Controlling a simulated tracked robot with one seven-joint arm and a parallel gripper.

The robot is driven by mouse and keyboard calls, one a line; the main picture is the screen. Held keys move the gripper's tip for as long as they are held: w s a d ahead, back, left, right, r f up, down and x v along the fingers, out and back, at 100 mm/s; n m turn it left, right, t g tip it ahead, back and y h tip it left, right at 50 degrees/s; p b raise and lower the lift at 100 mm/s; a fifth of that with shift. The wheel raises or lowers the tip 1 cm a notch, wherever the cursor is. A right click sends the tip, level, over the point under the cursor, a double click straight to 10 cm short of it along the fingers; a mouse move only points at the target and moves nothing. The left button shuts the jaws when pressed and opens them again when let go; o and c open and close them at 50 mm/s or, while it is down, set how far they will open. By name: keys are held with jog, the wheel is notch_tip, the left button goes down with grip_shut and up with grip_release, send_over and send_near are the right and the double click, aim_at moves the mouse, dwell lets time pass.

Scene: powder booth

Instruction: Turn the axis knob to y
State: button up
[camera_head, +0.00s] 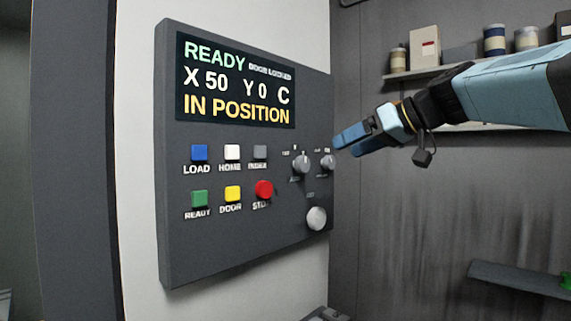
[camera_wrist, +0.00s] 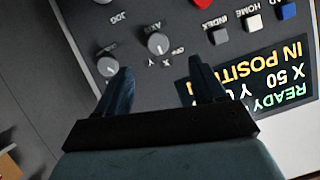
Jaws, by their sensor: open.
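The axis knob (camera_head: 301,164) is a small grey dial on the dark control panel (camera_head: 180,255), right of the button rows. In the wrist view, turned nearly upside down, the axis knob (camera_wrist: 157,43) lies just beyond the gap between my fingertips. Its pointer setting is too small to read surely. My gripper (camera_head: 347,138) is open and empty, up and right of the knob in the head view and apart from it. The wrist view shows both fingers of my gripper (camera_wrist: 162,70) spread. The screen (camera_head: 236,82) reads READY, DOOR LOCKED, X 50, Y 0, C, IN POSITION.
A second knob (camera_head: 327,162) sits close right of the axis knob, and a larger jog dial (camera_head: 316,218) below. A red stop button (camera_head: 264,189) and several coloured buttons are to the left. A shelf (camera_head: 400,75) with containers is behind my arm.

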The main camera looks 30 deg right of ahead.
aim_at(306, 164)
jog(key=x, duration=0.8)
jog(key=r+x, duration=0.1)
jog(key=x, duration=0.3)
jog(key=shift+w+d+f, duration=0.2)
jog(key=shift+w+d, duration=0.05)
jog(key=shift+w, duration=0.4)
jog(key=shift+c, duration=0.4)
jog(key=c, duration=1)
